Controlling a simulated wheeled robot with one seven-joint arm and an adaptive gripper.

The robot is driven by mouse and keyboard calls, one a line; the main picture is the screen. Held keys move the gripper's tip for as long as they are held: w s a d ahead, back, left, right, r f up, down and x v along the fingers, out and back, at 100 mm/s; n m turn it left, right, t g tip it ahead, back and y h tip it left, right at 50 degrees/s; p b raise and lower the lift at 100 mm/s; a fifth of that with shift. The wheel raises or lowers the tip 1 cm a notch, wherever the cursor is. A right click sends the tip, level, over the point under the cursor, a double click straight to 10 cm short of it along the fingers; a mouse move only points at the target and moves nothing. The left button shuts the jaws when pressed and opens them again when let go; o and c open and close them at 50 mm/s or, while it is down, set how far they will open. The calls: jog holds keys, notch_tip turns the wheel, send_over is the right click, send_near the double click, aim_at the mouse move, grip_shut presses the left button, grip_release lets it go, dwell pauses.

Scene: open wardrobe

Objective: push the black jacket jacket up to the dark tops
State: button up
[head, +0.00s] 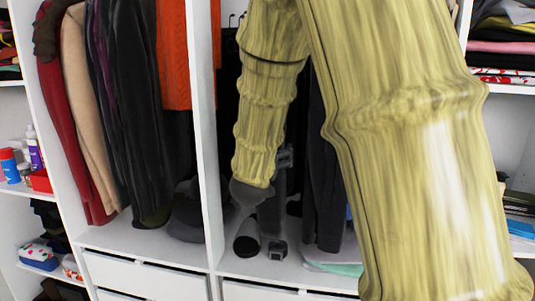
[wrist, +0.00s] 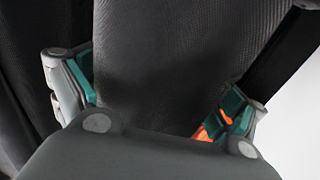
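My gripper (wrist: 155,92) is open in the wrist view, its two green-padded fingers spread apart. Dark woven fabric (wrist: 185,50) fills the space between and behind the fingers; it seems to be the black jacket, but I cannot tell whether the fingers touch it. In the head view my arm hides much of the right compartment, and the gripper is mostly hidden at its lower end. Dark garments (head: 326,185) hang just right of the gripper there. Another black garment (head: 228,100) shows left of my arm. Which of these are the dark tops is unclear.
A white divider (head: 207,150) separates this compartment from the left one, where red, beige, dark and orange clothes (head: 172,55) hang. Small dark objects (head: 246,238) are low beside the gripper. White drawers (head: 140,275) lie below. Side shelves hold bottles (head: 33,145) and folded clothes.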

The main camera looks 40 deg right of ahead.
jog(key=v, duration=1.2)
dwell(0.6)
